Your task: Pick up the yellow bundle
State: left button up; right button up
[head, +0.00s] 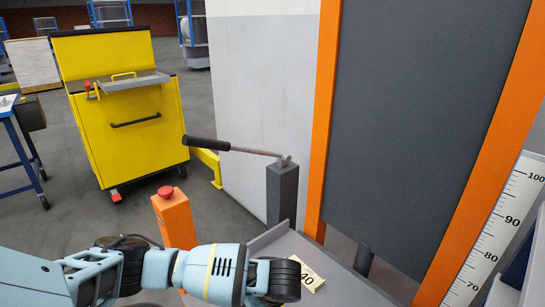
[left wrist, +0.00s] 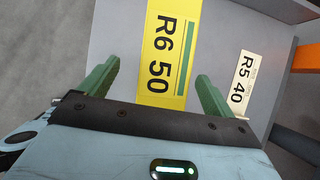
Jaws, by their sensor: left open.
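In the left wrist view a flat yellow piece marked "R6 50" (left wrist: 165,45), with a green stripe, lies on a grey surface (left wrist: 215,45). It appears to be the yellow bundle, though its thickness cannot be told. My left gripper (left wrist: 157,73) is open, its green fingers apart, one on each side of the yellow piece in the picture. I cannot tell how far above it they are. In the head view my left arm hides the yellow piece. My right gripper is not in view.
A cream piece marked "R5 40" (left wrist: 243,85) lies beside the yellow one; it also shows in the head view (head: 309,277). A lever on a grey post (head: 282,195), an orange post with red button (head: 174,218), a dark orange-framed panel (head: 415,110) and a yellow cart (head: 130,135) stand around.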

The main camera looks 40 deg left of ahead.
pick_arm(q)
jog(key=shift+a+b+x, duration=0.25)
jog(key=shift+b+x, duration=0.65)
jog(key=shift+x, duration=1.75)
jog(key=shift+r, duration=0.2)
jog(key=shift+c, duration=0.4)
grip_shut()
jog(key=shift+r, duration=0.1)
